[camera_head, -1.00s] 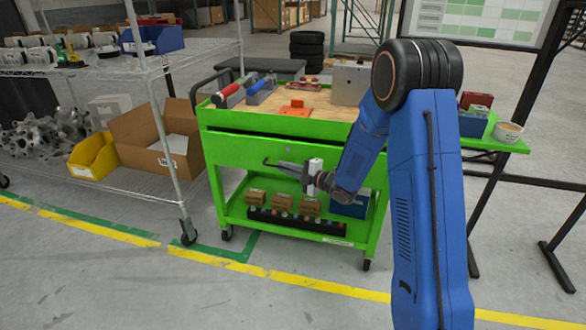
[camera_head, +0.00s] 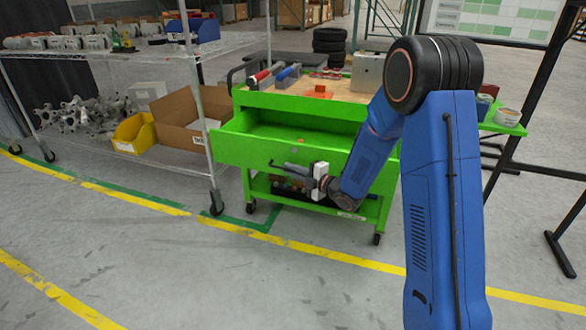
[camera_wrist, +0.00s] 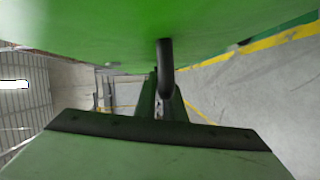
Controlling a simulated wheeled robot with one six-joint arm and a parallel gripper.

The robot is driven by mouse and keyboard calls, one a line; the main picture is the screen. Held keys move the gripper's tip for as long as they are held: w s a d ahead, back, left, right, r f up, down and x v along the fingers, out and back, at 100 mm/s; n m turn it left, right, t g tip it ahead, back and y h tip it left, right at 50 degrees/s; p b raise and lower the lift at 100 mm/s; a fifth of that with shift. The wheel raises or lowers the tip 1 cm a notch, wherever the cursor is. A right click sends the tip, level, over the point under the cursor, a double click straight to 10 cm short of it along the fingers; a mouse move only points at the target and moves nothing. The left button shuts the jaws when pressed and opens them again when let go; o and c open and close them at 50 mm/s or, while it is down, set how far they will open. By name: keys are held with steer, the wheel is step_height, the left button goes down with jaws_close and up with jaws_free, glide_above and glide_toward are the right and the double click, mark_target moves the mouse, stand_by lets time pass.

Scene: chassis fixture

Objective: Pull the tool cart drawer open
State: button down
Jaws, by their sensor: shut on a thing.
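The green tool cart (camera_head: 372,212) stands ahead of me. Its drawer (camera_head: 240,150) is pulled out toward me, with the inside showing; a small orange spot shows in it. My gripper (camera_head: 285,166) is at the front of the drawer, shut on the dark drawer handle. In the wrist view the green drawer front (camera_wrist: 90,25) fills the top, and the dark handle (camera_wrist: 166,65) runs down between the fingers of my gripper (camera_wrist: 160,100). My blue arm hides the right part of the drawer.
A wire shelf (camera_head: 150,55) with parts, a yellow bin (camera_head: 133,133) and a cardboard box (camera_head: 180,128) stands to the left. Tools and a grey box (camera_head: 367,72) lie on the cart top. A bowl (camera_head: 507,117) is at right. The floor before the cart is clear.

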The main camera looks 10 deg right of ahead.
steer(key=shift+s+a, duration=0.15)
steer(key=shift+s, duration=0.3)
steer(key=c, duration=1.8)
jaws_free()
steer(key=shift+c, duration=0.2)
steer(key=v, duration=1.7)
steer(key=shift+s, duration=0.15)
